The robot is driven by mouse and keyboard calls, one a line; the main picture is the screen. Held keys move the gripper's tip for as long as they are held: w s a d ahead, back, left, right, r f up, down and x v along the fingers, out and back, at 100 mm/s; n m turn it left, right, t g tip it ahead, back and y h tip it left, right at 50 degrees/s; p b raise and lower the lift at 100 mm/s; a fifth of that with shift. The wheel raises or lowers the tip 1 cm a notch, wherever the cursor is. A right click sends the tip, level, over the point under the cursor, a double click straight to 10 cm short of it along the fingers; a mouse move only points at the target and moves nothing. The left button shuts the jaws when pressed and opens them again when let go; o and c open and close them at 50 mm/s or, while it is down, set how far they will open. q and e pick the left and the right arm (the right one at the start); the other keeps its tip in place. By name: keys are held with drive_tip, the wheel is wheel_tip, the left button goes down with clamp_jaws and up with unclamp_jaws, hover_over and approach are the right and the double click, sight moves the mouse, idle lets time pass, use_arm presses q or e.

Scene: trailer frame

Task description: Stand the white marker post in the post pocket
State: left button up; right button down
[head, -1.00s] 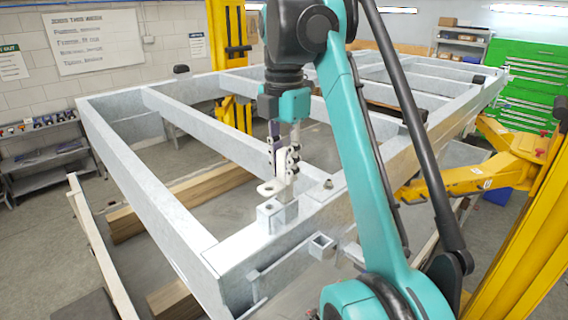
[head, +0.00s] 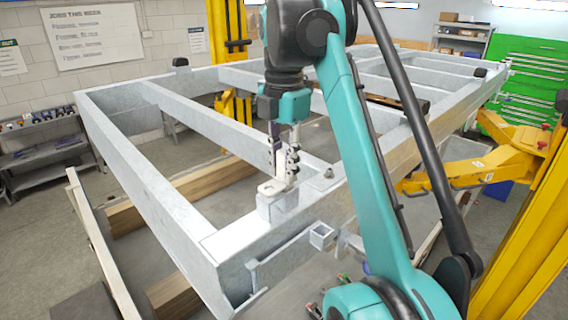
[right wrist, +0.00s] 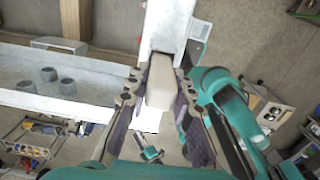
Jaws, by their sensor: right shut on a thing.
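My right gripper (head: 285,168) is shut on the white marker post (head: 281,164), with a finger on each side of it. The post is upright, and a pale flat piece (head: 269,189) juts to the left at its lower end. Directly below is the post pocket (head: 278,208), a square metal block on the trailer frame's near rail. I cannot tell whether the post's foot is inside the pocket or just above it. The right wrist view shows the pale post (right wrist: 160,82) between the fingers (right wrist: 159,98). My left gripper is out of view.
The grey trailer frame (head: 180,212) fills the middle, with open gaps between its crossbars. A square tube end (head: 322,237) protrudes from the rail's side. Yellow lift arms (head: 470,172) stand at the right. Wooden beams (head: 130,216) lie beneath the frame.

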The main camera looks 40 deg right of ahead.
drive_tip(key=shift+f, duration=0.45)
drive_tip(key=c, duration=1.2)
unclamp_jaws()
